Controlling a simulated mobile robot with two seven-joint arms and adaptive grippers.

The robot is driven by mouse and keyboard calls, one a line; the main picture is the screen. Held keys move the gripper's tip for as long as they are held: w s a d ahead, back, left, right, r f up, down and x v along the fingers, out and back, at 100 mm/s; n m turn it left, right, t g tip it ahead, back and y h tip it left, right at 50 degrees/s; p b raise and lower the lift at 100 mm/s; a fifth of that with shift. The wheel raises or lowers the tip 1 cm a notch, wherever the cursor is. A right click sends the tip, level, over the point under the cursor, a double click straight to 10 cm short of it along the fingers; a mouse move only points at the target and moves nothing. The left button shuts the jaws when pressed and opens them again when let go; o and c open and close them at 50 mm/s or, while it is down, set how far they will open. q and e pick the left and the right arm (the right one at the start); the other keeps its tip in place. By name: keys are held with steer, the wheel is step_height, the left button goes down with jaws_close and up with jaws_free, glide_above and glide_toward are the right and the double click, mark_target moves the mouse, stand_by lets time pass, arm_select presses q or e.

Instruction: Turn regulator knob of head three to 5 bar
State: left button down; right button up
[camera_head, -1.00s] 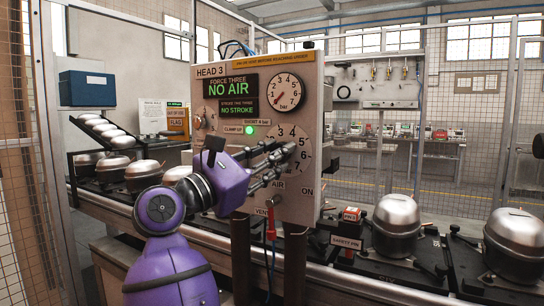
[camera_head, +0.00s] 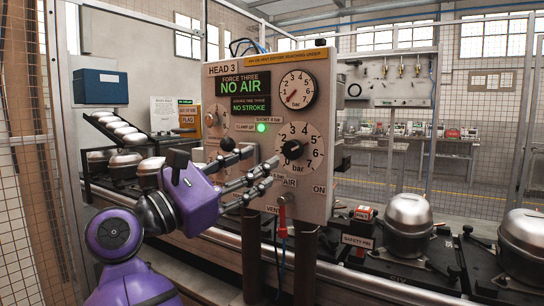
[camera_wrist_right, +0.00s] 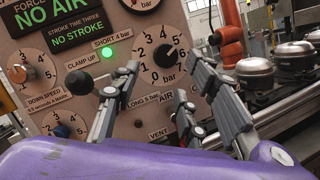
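The head three panel (camera_head: 222,135) stands upright in the middle, with its displays reading NO AIR and NO STROKE. The black regulator knob (camera_head: 292,150) sits on a round 0 to 7 bar dial; it also shows in the right wrist view (camera_wrist_right: 166,58), but I cannot read its exact setting. My right gripper (camera_head: 270,174) is open and empty, in front of the panel to the lower left of the knob. In the right wrist view its fingers (camera_wrist_right: 165,70) are spread, with the dial between and beyond them. My left gripper is not in view.
A gauge (camera_head: 297,89) with a red needle near its low end sits above the dial. A green lamp (camera_head: 262,127) is lit. A red-handled air valve (camera_head: 283,212) hangs below. Metal compressor domes (camera_head: 408,222) stand on the line at the right.

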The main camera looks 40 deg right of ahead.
steer(key=v, duration=0.4)
stand_by(0.5)
